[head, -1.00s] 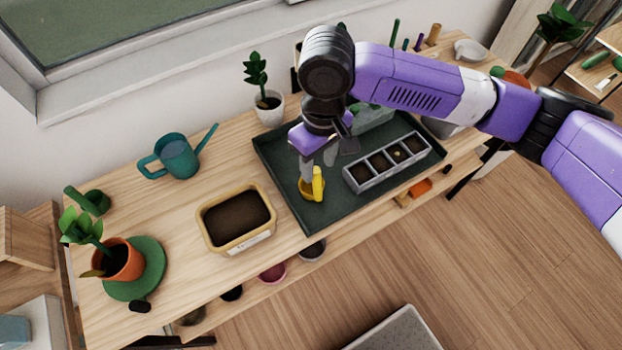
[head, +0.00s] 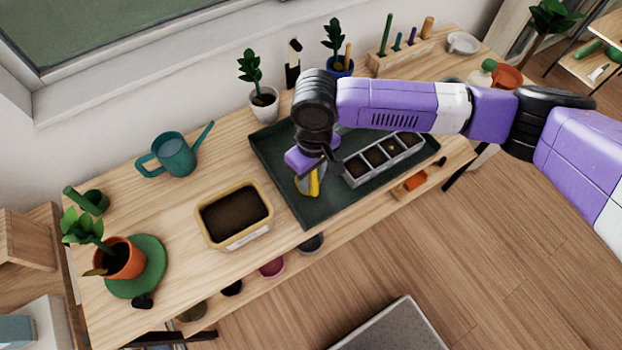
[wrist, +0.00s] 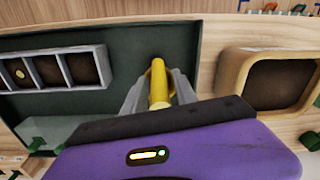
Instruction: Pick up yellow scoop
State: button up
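The yellow scoop (head: 315,182) stands in the front left part of the dark green tray (head: 305,215), with its handle up. My gripper (head: 309,178) is down at the scoop and hides part of it in the head view. In the wrist view, the scoop's handle (wrist: 158,85) lies between the two grey fingers of my gripper (wrist: 160,78). The fingers look open, one on each side of the handle, with narrow gaps showing. The scoop's lower part is mostly hidden.
A grey seedling tray (head: 355,178) stands close to the right of the scoop. A soil-filled tan planter (head: 240,240) is to the left, outside the green tray. A teal watering can (head: 175,157) and potted plant (head: 264,100) stand farther back.

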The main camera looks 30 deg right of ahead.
grip_shut()
jog(key=shift+r, duration=0.15)
notch_tip(320, 180, up, 20)
jog(key=b, duration=0.1)
dwell(0.4)
